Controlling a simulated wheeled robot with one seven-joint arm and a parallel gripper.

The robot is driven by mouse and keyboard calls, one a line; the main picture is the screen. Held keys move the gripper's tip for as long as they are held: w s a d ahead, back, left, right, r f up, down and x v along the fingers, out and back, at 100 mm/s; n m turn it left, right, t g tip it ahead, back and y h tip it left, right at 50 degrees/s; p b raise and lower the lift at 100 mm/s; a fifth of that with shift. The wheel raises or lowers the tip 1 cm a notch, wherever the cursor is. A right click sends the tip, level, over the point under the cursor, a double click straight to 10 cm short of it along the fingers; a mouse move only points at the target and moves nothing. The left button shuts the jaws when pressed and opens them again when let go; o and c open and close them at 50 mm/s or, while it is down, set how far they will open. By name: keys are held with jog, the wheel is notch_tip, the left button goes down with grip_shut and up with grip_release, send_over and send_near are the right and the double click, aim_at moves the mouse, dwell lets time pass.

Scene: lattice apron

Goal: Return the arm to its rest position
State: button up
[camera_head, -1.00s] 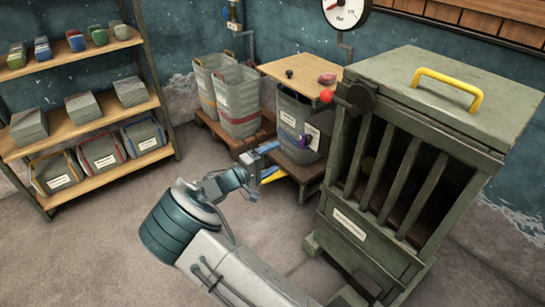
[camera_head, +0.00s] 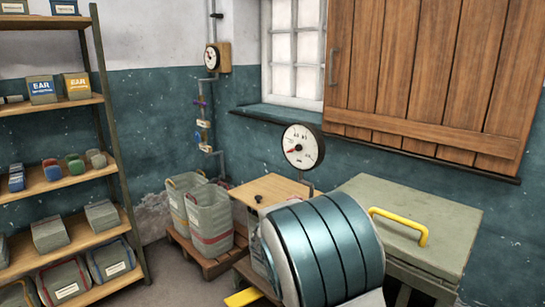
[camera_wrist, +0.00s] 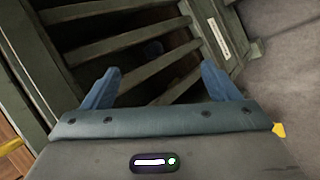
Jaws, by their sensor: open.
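My gripper (camera_wrist: 160,70) shows in the wrist view with its two blue fingers spread wide apart and nothing between them. Beyond the fingers is the slatted front of the green cabinet (camera_wrist: 118,42), with a dark inside; a small dark round thing behind the slats is too dim to name. In the head view my arm's blue-banded joint fills the lower middle, in front of the green cabinet (camera_head: 410,195) with its yellow handle (camera_head: 402,224). My gripper cannot be seen in that view.
Grey bins (camera_head: 209,218) stand on a wooden pallet (camera_head: 205,262) left of my arm. A loaded shelf rack (camera_head: 65,176) is at the left. A wooden board (camera_head: 270,188) and a round gauge (camera_head: 303,146) are behind the arm. Floor shows between rack and pallet.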

jog(key=s+d+r+m+t+y+p, duration=0.1)
jog(key=s+r+y+p, duration=0.7)
jog(key=s+r, duration=1.3)
jog(key=d+m+p, duration=0.1)
jog(key=p, duration=0.3)
jog(key=shift+s+d+r+m+t, duration=0.2)
jog(key=shift+s+r+m+t, duration=0.1)
jog(key=shift+s+r, duration=0.1)
